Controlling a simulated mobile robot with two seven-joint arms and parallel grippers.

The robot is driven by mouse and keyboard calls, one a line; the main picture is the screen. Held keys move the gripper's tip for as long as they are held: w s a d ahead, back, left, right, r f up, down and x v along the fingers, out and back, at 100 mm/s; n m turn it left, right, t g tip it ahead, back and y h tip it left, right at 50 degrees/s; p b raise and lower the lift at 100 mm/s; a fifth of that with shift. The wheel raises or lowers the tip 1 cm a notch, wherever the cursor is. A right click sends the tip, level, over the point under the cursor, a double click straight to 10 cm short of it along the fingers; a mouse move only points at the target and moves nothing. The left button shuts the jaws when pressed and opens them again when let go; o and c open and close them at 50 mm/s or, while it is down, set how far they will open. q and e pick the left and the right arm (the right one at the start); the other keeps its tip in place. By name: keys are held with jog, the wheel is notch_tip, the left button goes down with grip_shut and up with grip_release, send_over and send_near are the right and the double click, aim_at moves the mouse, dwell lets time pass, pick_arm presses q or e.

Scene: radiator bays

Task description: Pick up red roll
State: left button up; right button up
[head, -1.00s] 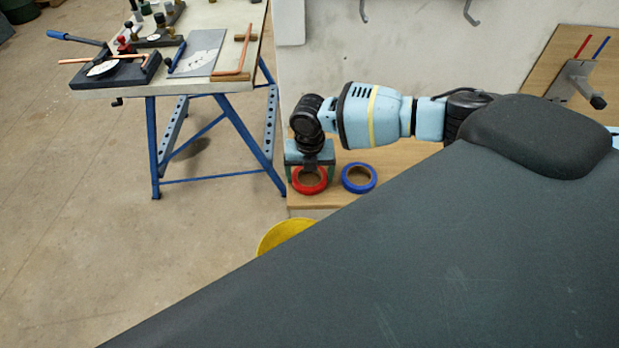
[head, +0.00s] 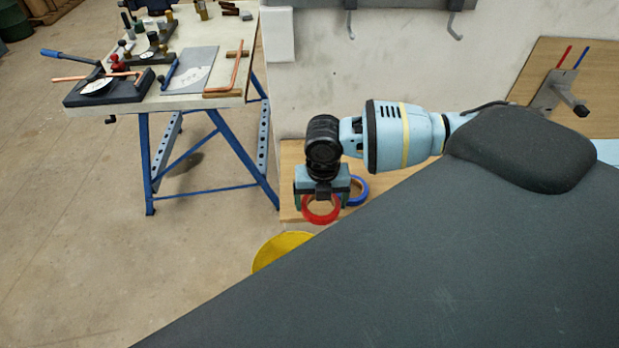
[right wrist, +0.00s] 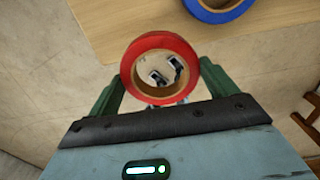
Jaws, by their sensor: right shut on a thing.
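The red roll (head: 310,217) is a ring of tape. It is gripped between the fingers of my right gripper (head: 322,204). In the right wrist view the red roll (right wrist: 160,41) sits between the two green fingers of the gripper (right wrist: 162,75). Through and below its hole I see floor, so it is held clear beside the wooden board's edge. The blue roll (head: 359,190) lies on the wooden board, partly hidden behind my right gripper. It also shows at the top of the right wrist view (right wrist: 222,13). My left gripper is not in view.
The wooden board (head: 290,160) is against the wall. A yellow round container (head: 282,250) stands below it, partly hidden by my dark body. A workbench (head: 195,100) with blue legs, tools and copper pipes is at the left. Open floor lies in front of it.

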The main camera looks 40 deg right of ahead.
jog(key=s, duration=0.7)
jog(key=shift+a+r, duration=0.25)
jog(key=shift+r, duration=0.1)
dwell(0.4)
jog(key=w+a+r+m, duration=0.2)
jog(key=r+m, duration=0.4)
jog(key=m, duration=0.8)
jog(key=w+a+r+m, duration=0.3)
jog(key=a+r+m, duration=0.2)
jog(key=m, duration=1)
jog(key=shift+w+a+r+m, duration=0.25)
jog(key=shift+r+m, duration=0.05)
jog(key=shift+r, duration=0.3)
jog(key=shift+w, duration=0.15)
